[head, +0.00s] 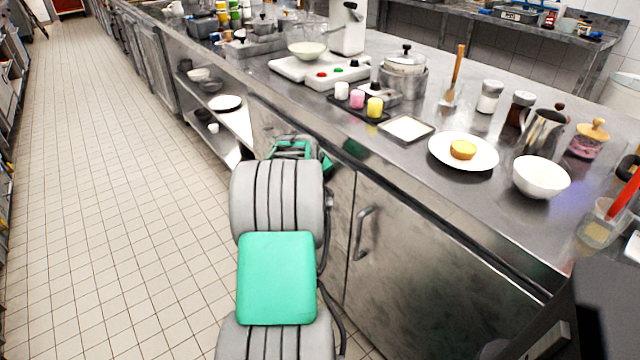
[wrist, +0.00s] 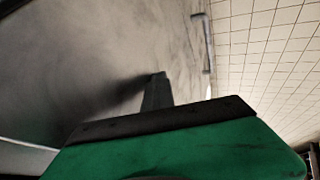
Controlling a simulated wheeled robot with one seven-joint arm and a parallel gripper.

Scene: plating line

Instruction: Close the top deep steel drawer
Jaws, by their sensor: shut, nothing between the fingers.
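My arm reaches forward along the steel counter's front, and its grey and green links hide much of that front in the head view. A green part near the arm's end shows there, but the fingertips are hidden. In the wrist view my gripper (wrist: 157,78) is shut and empty, its dark fingers together. They point at a smooth steel front (wrist: 110,45) and cast a shadow on it; I cannot tell whether they touch. A bar handle (wrist: 207,42) shows at that front's right side. I cannot tell whether this front is the top deep drawer, or how far it is open.
A hinged-looking steel door with a bar handle (head: 362,233) is right of my arm. Open shelves (head: 232,150) with dishes lie beyond. The countertop holds a plate (head: 482,163), a white bowl (head: 541,177) and several jars. The tiled floor (head: 110,200) on the left is clear.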

